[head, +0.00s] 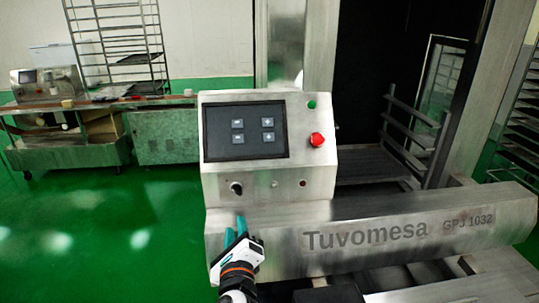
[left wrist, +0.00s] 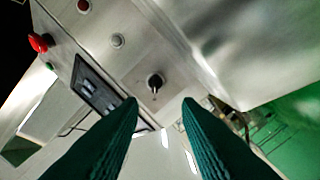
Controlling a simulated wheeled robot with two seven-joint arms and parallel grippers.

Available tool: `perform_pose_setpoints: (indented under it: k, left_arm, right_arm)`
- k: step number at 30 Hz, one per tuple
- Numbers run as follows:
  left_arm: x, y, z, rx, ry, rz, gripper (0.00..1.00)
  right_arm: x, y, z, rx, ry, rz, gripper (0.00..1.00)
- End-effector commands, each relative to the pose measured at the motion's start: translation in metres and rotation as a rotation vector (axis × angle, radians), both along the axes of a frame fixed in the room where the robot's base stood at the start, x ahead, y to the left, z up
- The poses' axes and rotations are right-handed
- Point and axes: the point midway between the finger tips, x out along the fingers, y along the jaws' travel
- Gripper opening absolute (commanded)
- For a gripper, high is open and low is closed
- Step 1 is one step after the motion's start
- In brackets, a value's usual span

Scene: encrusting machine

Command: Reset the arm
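My left gripper (head: 236,226) is in front of the lower left of the encrusting machine's control panel (head: 266,176). Its two teal fingers are apart with nothing between them. In the left wrist view the fingers (left wrist: 160,102) reach toward the panel face, and a black rotary knob (left wrist: 155,82) shows just beyond the gap between the tips. The same knob (head: 236,188) is above the gripper in the head view. I cannot tell whether the fingers touch the panel. The panel has a dark screen (head: 246,131), a red button (head: 317,140) and a green button (head: 312,104). My right gripper is in neither view.
The machine's metal beam (head: 400,232) runs right from below the panel. A wire rack (head: 408,130) stands behind it. A steel bench (head: 75,150) and a tall rack (head: 118,40) stand at the back left. Green floor (head: 110,235) is clear on the left.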

Motion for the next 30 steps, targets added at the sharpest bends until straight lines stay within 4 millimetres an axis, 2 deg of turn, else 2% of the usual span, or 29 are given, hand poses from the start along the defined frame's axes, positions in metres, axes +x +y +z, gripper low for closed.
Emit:
perform_pose_setpoints:
  k: [2, 5, 9, 12, 15, 21, 27, 28, 30]
  left_arm:
    - [-0.008, 0.009, -0.017, -0.1, 0.047, 0.021, 0.31]
    - [-0.03, 0.027, -0.052, -0.343, 0.141, 0.082, 0.31]
    - [-0.082, 0.056, -0.112, -0.792, 0.3, 0.26, 0.31]
    - [-0.127, 0.071, -0.147, -1.085, 0.392, 0.429, 0.31]
    - [-0.168, 0.08, -0.17, -1.314, 0.451, 0.601, 0.31]
    - [-0.235, 0.088, -0.193, -1.614, 0.512, 0.901, 0.31]
    - [-0.292, 0.091, -0.2, -1.81, 0.53, 1.184, 0.31]
    - [-0.296, 0.091, -0.203, -1.826, 0.531, 1.213, 0.31]
    - [-0.287, 0.09, -0.221, -1.814, 0.536, 1.207, 0.31]
  right_arm:
    - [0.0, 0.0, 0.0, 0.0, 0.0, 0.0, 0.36]
    - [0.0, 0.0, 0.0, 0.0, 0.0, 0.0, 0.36]
    - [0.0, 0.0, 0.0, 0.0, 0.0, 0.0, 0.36]
    - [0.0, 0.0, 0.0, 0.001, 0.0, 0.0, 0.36]
    - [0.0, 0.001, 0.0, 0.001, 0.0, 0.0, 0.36]
    - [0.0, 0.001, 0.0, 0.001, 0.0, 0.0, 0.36]
    - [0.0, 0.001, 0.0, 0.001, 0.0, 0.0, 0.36]
    - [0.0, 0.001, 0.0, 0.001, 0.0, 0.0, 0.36]
    - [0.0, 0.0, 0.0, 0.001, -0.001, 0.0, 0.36]
